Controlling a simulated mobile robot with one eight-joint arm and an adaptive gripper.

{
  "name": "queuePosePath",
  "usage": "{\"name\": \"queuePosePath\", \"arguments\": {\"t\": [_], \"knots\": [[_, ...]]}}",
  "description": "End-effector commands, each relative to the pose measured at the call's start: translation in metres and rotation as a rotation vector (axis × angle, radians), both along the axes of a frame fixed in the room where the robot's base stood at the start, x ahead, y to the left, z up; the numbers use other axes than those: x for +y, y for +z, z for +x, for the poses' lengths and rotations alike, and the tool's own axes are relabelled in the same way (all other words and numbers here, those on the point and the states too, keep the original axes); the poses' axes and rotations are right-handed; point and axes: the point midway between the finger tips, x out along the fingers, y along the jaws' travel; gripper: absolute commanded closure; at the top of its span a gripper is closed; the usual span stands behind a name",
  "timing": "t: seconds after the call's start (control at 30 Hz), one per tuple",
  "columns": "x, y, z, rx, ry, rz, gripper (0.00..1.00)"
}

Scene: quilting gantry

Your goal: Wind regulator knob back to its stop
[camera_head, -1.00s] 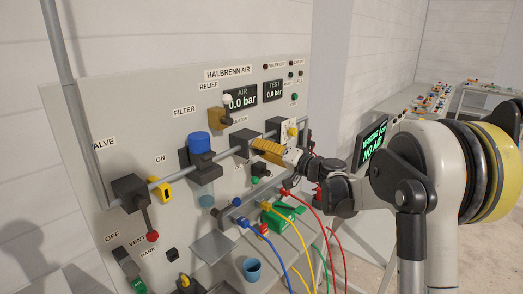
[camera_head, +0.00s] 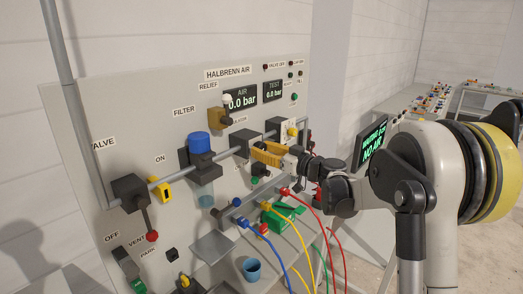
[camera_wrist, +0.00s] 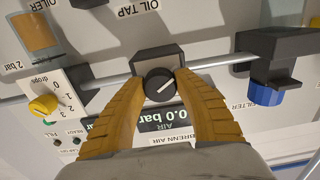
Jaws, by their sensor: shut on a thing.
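The regulator knob (camera_wrist: 160,84) is round and black with a white pointer line. It sits on a dark block (camera_wrist: 158,60) on the air pipe. In the wrist view, which is upside down, the pointer slants toward the upper right. My gripper (camera_wrist: 161,82) has its two yellow ribbed fingers shut on the knob, one on each side. In the head view my gripper (camera_head: 262,153) is at the regulator block (camera_head: 241,142), and its fingers hide the knob. The AIR display (camera_head: 241,98) reads 0.0 bar.
The filter (camera_head: 200,143) with its blue cap is left of the regulator. The oiler (camera_wrist: 35,35) and yellow drops knob (camera_wrist: 43,105) are on its other side. The pipe (camera_wrist: 210,62) runs through the block. Coloured hoses (camera_head: 305,235) hang below.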

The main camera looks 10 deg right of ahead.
Motion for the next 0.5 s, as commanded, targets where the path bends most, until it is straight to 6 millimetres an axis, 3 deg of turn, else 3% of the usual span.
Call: {"name": "queuePosePath", "arguments": {"t": [0.5], "knots": [[0.0001,-0.0015,-0.0002,-0.119,0.002,-0.168,0.94]]}}
